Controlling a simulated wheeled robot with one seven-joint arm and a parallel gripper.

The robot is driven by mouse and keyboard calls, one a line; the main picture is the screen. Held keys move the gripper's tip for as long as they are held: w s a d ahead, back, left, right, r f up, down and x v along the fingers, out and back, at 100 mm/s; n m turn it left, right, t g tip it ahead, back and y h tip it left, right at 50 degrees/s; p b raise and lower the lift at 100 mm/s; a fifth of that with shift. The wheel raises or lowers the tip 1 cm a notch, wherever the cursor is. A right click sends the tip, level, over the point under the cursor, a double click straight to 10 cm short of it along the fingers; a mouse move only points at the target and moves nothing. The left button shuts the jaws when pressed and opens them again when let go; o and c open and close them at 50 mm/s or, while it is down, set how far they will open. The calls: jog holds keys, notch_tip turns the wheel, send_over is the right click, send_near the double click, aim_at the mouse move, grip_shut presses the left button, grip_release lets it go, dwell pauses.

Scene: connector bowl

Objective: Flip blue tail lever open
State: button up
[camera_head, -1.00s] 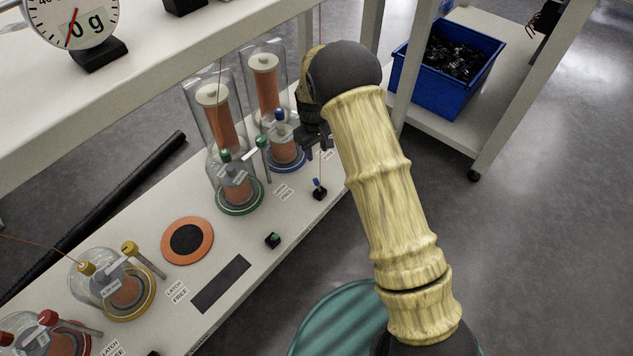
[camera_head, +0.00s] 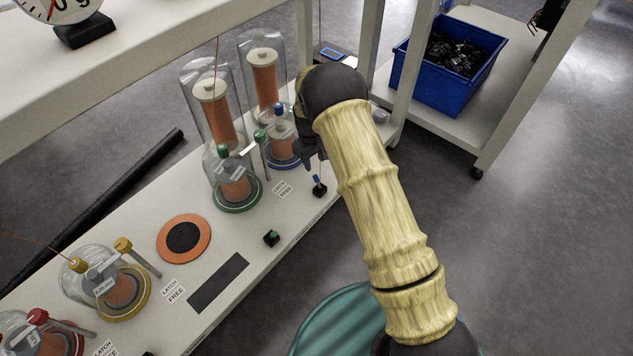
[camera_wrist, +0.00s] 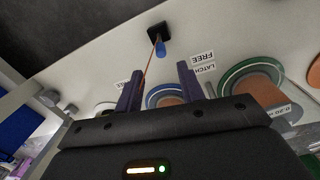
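The blue tail lever (camera_head: 317,179) is a small blue tab on a black block (camera_head: 320,191) near the front edge of the white bench. In the wrist view the blue lever (camera_wrist: 160,48) shows at the top centre, on its black block (camera_wrist: 157,31), with a thin orange line running down from it. My gripper (camera_wrist: 158,82) is open, its two dark fingers apart with no object held between them. The lever lies beyond the fingertips, roughly in line with the gap. In the head view my gripper (camera_head: 312,152) is just above the lever, partly hidden by my wrist.
A blue-ringed glass jar (camera_head: 282,150) and a green-ringed jar (camera_head: 236,190) stand close to the left. A green-tipped black block (camera_head: 271,238) sits further along the edge. An upright shelf post (camera_head: 398,85) is near on the right. LATCH FREE labels (camera_head: 283,187) lie flat.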

aim_at(316, 176)
jog(key=f+b, duration=0.1)
jog(key=f, duration=0.2)
jog(key=f+b, duration=0.2)
jog(key=f, duration=0.2)
jog(key=f+b, duration=0.2)
jog(key=f, duration=0.1)
jog(key=shift+w+d+f, duration=0.25)
jog(key=shift+w+f, duration=0.05)
jog(key=shift+f, duration=0.05)
grip_shut()
